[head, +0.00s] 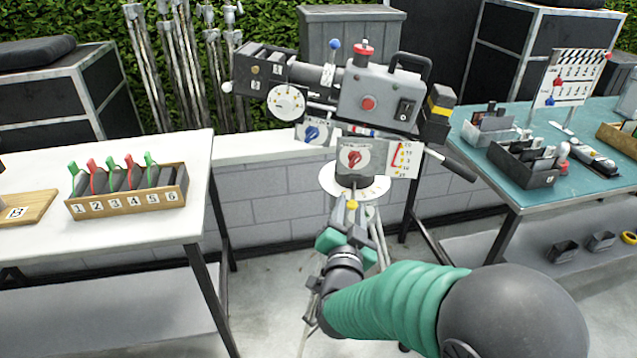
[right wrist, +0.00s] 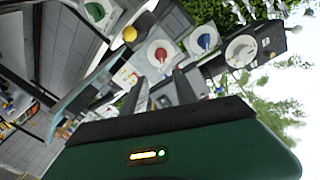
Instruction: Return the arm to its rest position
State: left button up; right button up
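My right arm comes in from the lower right in the head view, with a green sleeve. Its gripper (head: 347,226) is in front of and below the camera rig (head: 376,100) on its tripod. In the right wrist view the two dark fingers of this gripper (right wrist: 163,88) stand apart with nothing seen between them. The red knob panel (head: 355,157) is above the gripper and also shows in the right wrist view (right wrist: 161,54). The blue knob panel (head: 312,133) is beside it. A yellow knob (head: 352,205) appears just behind the fingertips; contact cannot be told. My left gripper is out of view.
A white table (head: 120,229) at left holds a numbered wooden rack (head: 130,202) with red and green clips. A teal table (head: 530,198) at right holds dark trays (head: 522,164) and a clapperboard (head: 567,78). A grey block wall (head: 270,180) stands behind.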

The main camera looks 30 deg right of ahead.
jog(key=s+a+f+n+g+y, duration=0.2)
jog(key=a+f+n+g+y, duration=0.2)
jog(key=a+f+n+y, duration=0.55)
jog(key=s+a+f+n+g, duration=0.3)
jog(key=s+f+g, duration=0.5)
jog(key=s+f, duration=0.55)
jog(key=w+p+v, duration=0.2)
jog(key=p+v, duration=1.4)
jog(key=v, duration=0.2)
jog(key=shift+w+d+r+p, duration=0.2)
jog(key=shift+d+r+p, duration=0.2)
jog(key=shift+d, duration=0.3)
jog(key=shift+n+y, duration=0.25)
